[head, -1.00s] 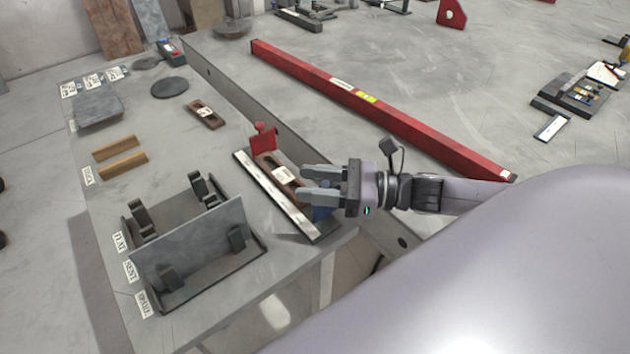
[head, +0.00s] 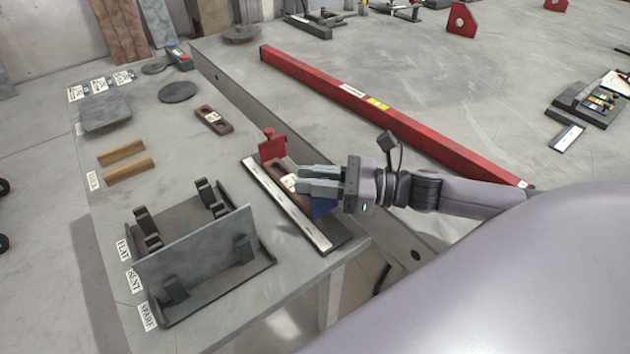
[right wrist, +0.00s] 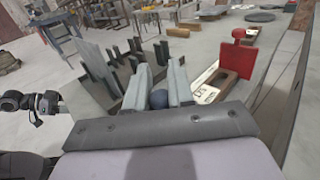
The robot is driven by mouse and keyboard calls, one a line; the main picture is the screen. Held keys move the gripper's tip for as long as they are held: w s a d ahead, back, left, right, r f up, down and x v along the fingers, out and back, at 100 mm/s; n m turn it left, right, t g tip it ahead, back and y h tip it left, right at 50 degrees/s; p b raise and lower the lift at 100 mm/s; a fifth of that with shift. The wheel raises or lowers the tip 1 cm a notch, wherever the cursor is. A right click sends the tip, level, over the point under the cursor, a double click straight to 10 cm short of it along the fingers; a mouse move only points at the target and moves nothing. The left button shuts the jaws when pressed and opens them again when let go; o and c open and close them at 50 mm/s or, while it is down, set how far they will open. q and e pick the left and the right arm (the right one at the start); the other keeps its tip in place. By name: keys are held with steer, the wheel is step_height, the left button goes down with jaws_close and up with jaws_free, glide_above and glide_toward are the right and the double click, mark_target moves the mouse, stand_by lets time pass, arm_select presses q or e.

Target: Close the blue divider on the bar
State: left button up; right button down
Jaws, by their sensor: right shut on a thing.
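The bar (head: 291,207) is a dark rail with a pale strip, lying along the right part of the grey bench. A red divider (head: 272,148) stands upright at its far end and also shows in the right wrist view (right wrist: 233,63). The blue divider (head: 322,207) is near the bar's near end, partly hidden under my right gripper (head: 320,180). In the right wrist view, my right gripper's fingers (right wrist: 158,88) are shut on its round dark blue knob (right wrist: 158,98). A brown wooden piece with a white label (head: 290,182) lies on the bar between the dividers.
A grey rack with an upright plate (head: 195,262) stands left of the bar. Another brown labelled block (head: 213,120) and two tan strips (head: 125,160) lie farther back. A long red beam (head: 390,117) lies beyond the bench's raised edge.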

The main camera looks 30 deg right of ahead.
steer(key=c, duration=1.2)
jaws_free()
steer(key=shift+o, duration=0.8)
steer(key=shift+s+d, duration=0.1)
steer(key=shift+v, duration=3.5)
